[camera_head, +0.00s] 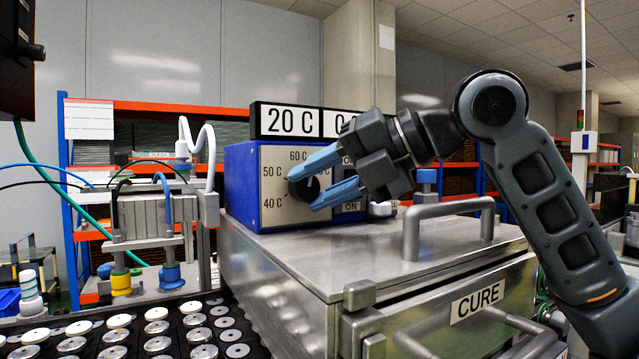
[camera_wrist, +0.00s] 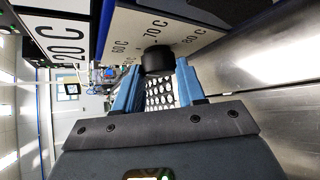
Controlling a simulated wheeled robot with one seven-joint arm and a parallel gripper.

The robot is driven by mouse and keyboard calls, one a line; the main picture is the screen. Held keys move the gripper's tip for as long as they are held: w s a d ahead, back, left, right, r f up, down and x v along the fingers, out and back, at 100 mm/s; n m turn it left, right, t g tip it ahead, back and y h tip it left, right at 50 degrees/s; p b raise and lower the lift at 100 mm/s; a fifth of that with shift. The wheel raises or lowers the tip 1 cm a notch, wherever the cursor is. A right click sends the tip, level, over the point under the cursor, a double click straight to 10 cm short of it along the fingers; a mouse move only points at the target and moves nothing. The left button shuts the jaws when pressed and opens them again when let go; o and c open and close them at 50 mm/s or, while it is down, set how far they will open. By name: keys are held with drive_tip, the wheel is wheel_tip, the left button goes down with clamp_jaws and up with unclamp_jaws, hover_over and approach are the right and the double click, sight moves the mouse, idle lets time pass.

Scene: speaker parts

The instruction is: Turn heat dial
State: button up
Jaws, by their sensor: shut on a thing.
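The heat dial (camera_head: 297,189) is a round black knob on the pale front of a blue control box (camera_head: 240,188). Temperature labels ring it; 40 C, 50 C and 60 C show in the head view, and 60 C, 70 C and 80 C in the wrist view. My gripper (camera_head: 314,184), with blue fingers, is shut on the dial, one finger on each side. The wrist view shows the dial (camera_wrist: 157,60) between the fingertips. I cannot tell clearly where the dial points. The display (camera_head: 291,121) above the box reads 20 C; its right part is hidden by my gripper.
The box stands on a steel oven (camera_head: 290,255) with a raised handle (camera_head: 411,235) and a CURE label (camera_head: 478,302). ON buttons (camera_head: 350,207) sit right of the dial, close to my fingers. A tray of round parts (camera_head: 150,335) lies at lower left.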

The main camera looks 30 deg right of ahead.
drive_tip(key=o, duration=1.1)
drive_tip(key=shift+c, duration=0.2)
drive_tip(key=shift+d, duration=0.1)
drive_tip(key=v, duration=0.7)
drive_tip(key=shift+s+d+r, duration=0.15)
drive_tip(key=shift+s+r, duration=0.05)
drive_tip(key=shift+s, duration=0.05)
